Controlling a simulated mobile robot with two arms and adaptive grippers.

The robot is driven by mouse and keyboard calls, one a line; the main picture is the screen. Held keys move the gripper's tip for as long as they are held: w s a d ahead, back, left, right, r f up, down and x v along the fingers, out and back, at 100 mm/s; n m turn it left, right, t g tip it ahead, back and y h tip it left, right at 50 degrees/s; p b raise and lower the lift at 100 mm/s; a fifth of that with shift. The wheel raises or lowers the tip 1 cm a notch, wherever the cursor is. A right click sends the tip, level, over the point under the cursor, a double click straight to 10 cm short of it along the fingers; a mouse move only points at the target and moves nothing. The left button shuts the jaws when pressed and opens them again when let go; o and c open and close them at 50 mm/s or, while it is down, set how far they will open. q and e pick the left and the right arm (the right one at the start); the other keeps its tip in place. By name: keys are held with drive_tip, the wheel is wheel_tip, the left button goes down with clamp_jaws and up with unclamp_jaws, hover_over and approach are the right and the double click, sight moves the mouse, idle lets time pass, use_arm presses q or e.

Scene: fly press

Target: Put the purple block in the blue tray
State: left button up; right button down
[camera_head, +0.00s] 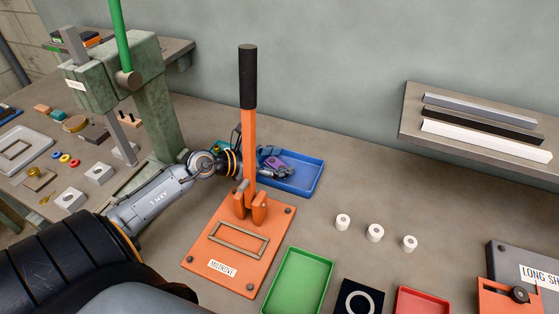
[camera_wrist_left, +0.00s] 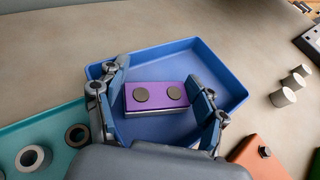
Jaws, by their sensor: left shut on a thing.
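The purple block (camera_wrist_left: 157,97) has two dark round studs on top and is between the fingers of my left gripper (camera_wrist_left: 157,108), which is shut on it. The block is over the blue tray (camera_wrist_left: 228,72); I cannot tell whether it touches the tray floor. In the head view the left gripper (camera_head: 277,170) reaches behind the orange lever to the blue tray (camera_head: 309,174), with a bit of the purple block (camera_head: 274,162) showing. My right gripper is not in view.
An orange lever press (camera_head: 250,130) with its base stands in front of the tray, close to my left arm. A teal tray (camera_wrist_left: 60,125) with ring-shaped parts adjoins the blue tray. White cylinders (camera_head: 375,233), a green tray (camera_head: 298,283) and a red tray (camera_head: 422,301) lie to the right.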

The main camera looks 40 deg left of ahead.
use_arm(q)
drive_tip(key=o, duration=1.8)
drive_tip(key=shift+f, duration=0.1)
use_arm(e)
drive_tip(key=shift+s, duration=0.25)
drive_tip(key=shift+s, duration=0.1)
use_arm(q)
drive_tip(key=shift+s, duration=0.1)
drive_tip(key=b+v, duration=0.2)
drive_tip(key=v, duration=0.8)
drive_tip(key=shift+s+a+r, duration=0.1)
drive_tip(key=shift+s+r, duration=0.1)
drive_tip(key=shift+r, duration=0.05)
drive_tip(key=shift+s+a+r, duration=0.3)
drive_tip(key=shift+s+r, duration=0.05)
drive_tip(key=shift+s, duration=0.25)
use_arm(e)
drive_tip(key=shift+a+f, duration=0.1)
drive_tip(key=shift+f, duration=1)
